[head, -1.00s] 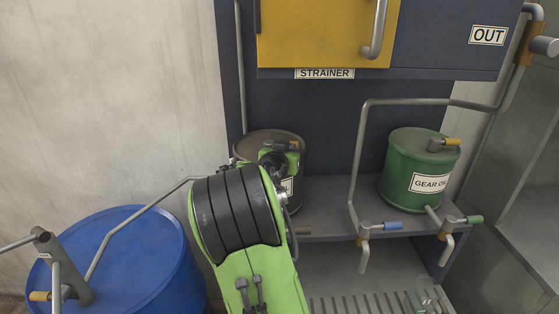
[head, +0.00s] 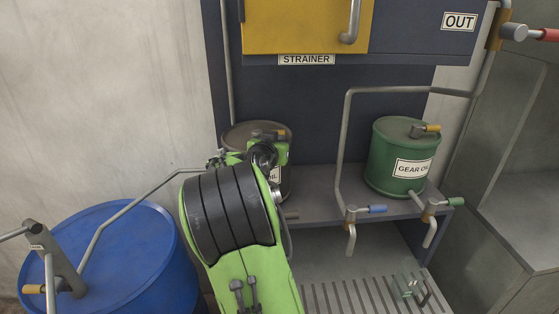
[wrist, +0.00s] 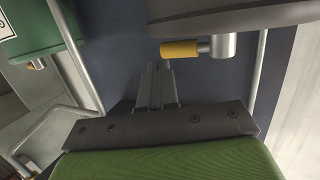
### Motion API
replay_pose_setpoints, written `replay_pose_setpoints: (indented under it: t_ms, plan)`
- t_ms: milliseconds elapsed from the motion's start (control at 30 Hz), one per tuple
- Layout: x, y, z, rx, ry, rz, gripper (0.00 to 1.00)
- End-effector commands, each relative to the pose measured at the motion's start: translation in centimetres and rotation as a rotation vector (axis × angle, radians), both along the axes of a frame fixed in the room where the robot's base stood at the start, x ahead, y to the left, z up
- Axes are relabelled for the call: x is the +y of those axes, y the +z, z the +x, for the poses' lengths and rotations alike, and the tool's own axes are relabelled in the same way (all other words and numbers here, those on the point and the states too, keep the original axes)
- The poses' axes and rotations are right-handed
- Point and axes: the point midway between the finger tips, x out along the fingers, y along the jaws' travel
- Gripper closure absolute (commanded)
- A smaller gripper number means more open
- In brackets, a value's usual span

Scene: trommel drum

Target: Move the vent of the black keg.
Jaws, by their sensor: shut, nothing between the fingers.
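The black keg (head: 240,136) stands on the grey shelf behind my arm in the head view. My arm hides much of its front and label. Its vent (head: 268,133), a small grey fitting with an orange-yellow handle, sits on the lid. In the wrist view the keg (wrist: 235,14) is at the top edge, and the vent shows as a grey cylinder with a yellow handle (wrist: 180,49). My gripper (wrist: 160,66) is shut and empty. In that view its tips are just below and left of the yellow handle, apparently not gripping it; I cannot tell whether they touch.
A green gear oil keg (head: 390,160) stands on the shelf (head: 315,206) to the right. A bent pipe (head: 345,130) and taps with blue (head: 377,209) and green handles are nearby. A blue drum (head: 130,260) is at left. A yellow panel (head: 300,25) hangs above.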

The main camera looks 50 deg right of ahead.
Motion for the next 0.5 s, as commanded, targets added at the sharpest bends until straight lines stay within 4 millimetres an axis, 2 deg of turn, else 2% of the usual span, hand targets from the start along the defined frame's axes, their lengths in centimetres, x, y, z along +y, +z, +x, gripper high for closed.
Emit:
replay_pose_setpoints:
  t_ms: [233,500]
  plan:
    - [2.5,0.6,-2.3,-0.002,0.005,0.003,1.00]
    - [5.9,1.6,-5.8,-0.002,0.006,0.004,1.00]
